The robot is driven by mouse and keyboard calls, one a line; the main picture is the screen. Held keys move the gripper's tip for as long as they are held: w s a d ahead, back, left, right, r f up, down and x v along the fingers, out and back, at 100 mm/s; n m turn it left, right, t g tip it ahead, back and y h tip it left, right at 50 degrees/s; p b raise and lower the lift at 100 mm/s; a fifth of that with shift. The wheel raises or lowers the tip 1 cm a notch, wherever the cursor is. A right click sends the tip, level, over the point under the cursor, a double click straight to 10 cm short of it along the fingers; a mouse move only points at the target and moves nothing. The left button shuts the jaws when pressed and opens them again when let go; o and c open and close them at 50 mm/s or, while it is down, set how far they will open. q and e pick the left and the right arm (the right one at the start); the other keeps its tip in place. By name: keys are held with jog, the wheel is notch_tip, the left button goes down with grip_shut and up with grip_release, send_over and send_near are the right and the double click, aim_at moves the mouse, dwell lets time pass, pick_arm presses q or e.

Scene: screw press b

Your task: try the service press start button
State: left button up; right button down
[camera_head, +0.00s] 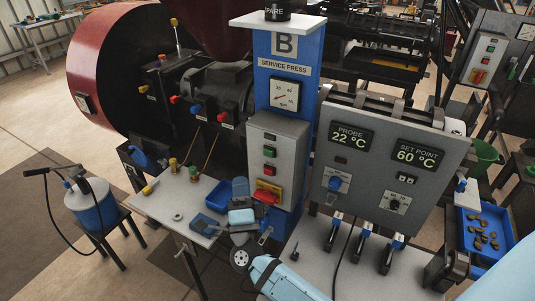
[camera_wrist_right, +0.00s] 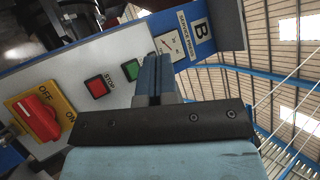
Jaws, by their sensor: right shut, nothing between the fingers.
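The blue service press column (camera_head: 262,75) carries a grey control box (camera_head: 291,136). On it are the green start button (camera_head: 270,152), a red stop button (camera_head: 268,171) and a red rotary switch (camera_head: 266,195) on a yellow plate. My right gripper (camera_head: 239,186) is in front of the box's lower left side, its fingers shut and empty. In the right wrist view, the shut blue fingers (camera_wrist_right: 153,62) appear just right of the green button (camera_wrist_right: 131,69) and hide part of its surroundings; contact cannot be told. The stop button (camera_wrist_right: 97,88) shows clearly there. My left gripper is not in view.
A grey panel (camera_head: 389,205) with probe and set point displays stands right of the column. A side table (camera_head: 161,207) with brass fittings and a blue tray is at left. Levers (camera_head: 365,243) stand at the lower right, near my right arm.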

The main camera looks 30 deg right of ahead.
jog(key=shift+d, duration=0.15)
jog(key=w+d, duration=0.4)
jog(key=d, duration=0.3)
jog(key=shift+w+d+b, duration=0.25)
jog(key=shift+b, duration=0.15)
dwell(2.1)
jog(key=shift+w+d, duration=0.2)
jog(key=shift+d, duration=0.15)
jog(key=shift+w+d, duration=0.2)
jog(key=shift+d, duration=0.15)
dwell(0.7)
jog(key=shift+a, duration=0.1)
jog(key=shift+s+a, duration=0.45)
jog(key=shift+a, duration=0.2)
jog(key=shift+s+a+p, duration=0.1)
jog(key=shift+s+a, duration=0.3)
jog(key=shift+a, duration=0.3)
jog(key=shift+s+a+p, duration=0.1)
jog(key=shift+s+a, duration=0.35)
jog(key=shift+a, duration=0.3)
jog(key=shift+s+a+p, duration=0.1)
jog(key=shift+s+a, duration=0.3)
jog(key=shift+a, duration=0.3)
